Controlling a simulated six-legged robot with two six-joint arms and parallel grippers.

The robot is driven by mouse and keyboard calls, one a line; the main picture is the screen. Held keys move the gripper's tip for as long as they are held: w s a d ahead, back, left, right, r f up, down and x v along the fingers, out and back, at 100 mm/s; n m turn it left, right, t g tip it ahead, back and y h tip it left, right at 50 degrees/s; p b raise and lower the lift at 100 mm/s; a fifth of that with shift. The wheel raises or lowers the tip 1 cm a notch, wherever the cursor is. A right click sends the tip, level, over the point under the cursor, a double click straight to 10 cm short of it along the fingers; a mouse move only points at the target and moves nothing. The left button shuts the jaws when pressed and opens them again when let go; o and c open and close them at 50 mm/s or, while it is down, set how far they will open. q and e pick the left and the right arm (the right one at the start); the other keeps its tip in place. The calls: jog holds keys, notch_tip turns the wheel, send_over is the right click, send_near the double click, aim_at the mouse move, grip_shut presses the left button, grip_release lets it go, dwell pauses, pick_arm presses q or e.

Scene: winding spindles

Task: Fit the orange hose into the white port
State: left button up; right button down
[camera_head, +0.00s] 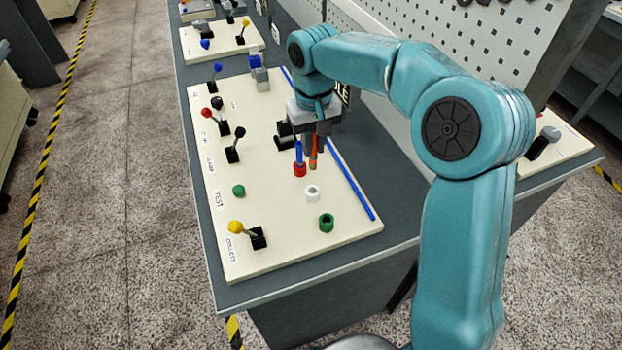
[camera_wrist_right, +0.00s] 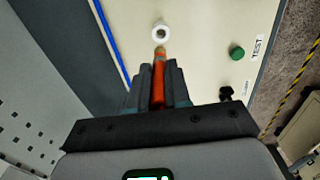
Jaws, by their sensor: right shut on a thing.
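The orange hose (camera_head: 313,152) is upright in my right gripper (camera_head: 312,140), which is shut on it above the cream board. In the right wrist view the orange hose (camera_wrist_right: 158,80) lies between the two fingers of the right gripper (camera_wrist_right: 157,82), its tip pointing toward the white port. The white port (camera_head: 312,193) is a short hollow ring on the board, in front of the gripper and apart from the hose in the head view. It also shows in the right wrist view (camera_wrist_right: 161,32), just beyond the hose tip. My left gripper is not in view.
A blue hose (camera_head: 298,153) stands in a red port (camera_head: 299,170) just left of the orange hose. A green port (camera_head: 326,223) stands nearer. A green button (camera_head: 238,190) and a yellow-knobbed lever (camera_head: 237,227) are at left. A blue strip (camera_head: 350,180) runs along the right.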

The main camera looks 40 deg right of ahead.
aim_at(312, 169)
notch_tip(312, 169, down, 10)
jog(key=shift+a+f+p, duration=0.1)
jog(key=shift+a+p, duration=0.05)
jog(key=shift+p, duration=0.15)
jog(key=shift+f, duration=0.6)
jog(key=c, duration=1.1)
grip_release()
